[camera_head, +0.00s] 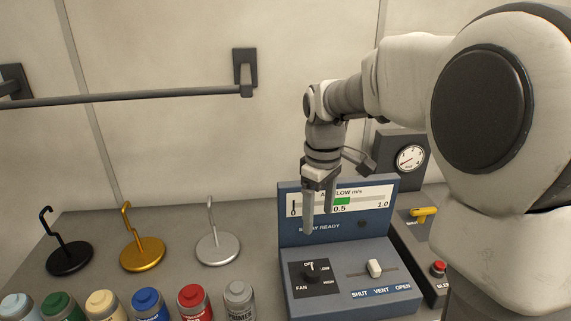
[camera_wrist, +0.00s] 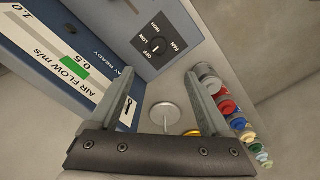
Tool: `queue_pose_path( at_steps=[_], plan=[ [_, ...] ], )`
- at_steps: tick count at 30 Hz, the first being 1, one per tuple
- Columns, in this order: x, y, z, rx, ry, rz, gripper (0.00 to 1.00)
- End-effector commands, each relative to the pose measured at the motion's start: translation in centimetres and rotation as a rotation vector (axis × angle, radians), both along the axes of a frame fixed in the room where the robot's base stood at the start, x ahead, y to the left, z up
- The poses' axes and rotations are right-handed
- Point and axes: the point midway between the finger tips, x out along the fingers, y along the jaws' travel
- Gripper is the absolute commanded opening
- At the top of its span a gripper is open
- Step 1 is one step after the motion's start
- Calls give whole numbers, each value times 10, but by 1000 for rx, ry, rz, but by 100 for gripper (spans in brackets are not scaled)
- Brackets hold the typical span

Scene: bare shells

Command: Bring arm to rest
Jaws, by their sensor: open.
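My gripper (camera_head: 319,226) hangs from my arm with its fingers pointing down, in front of the blue control panel's upright face (camera_head: 290,233). Its two fingers are apart and nothing is between them. In the wrist view the open gripper (camera_wrist: 158,68) shows both fingers spread, with the panel at the left. My arm is bent and reaches in from the right. The fingers partly cover the air flow display (camera_head: 373,198), whose bar is green near 0.5.
The panel carries a fan knob (camera_head: 311,272) and a vent slider (camera_head: 374,268). A gauge box (camera_head: 410,158), yellow lever (camera_head: 423,213) and red button (camera_head: 439,268) stand right. Hooked stands in black (camera_head: 69,256), gold (camera_head: 143,253) and silver (camera_head: 218,248) stand left, behind several paint jars (camera_head: 150,304).

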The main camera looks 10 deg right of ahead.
Motion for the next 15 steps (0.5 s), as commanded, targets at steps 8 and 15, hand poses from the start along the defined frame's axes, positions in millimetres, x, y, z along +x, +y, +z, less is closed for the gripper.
queue_pose_path(
  at_steps=[8,15],
  plan=[
    [-65,1,38,-14,-153,-226,81],
    [-124,0,51,39,-292,-445,81]
  ],
)
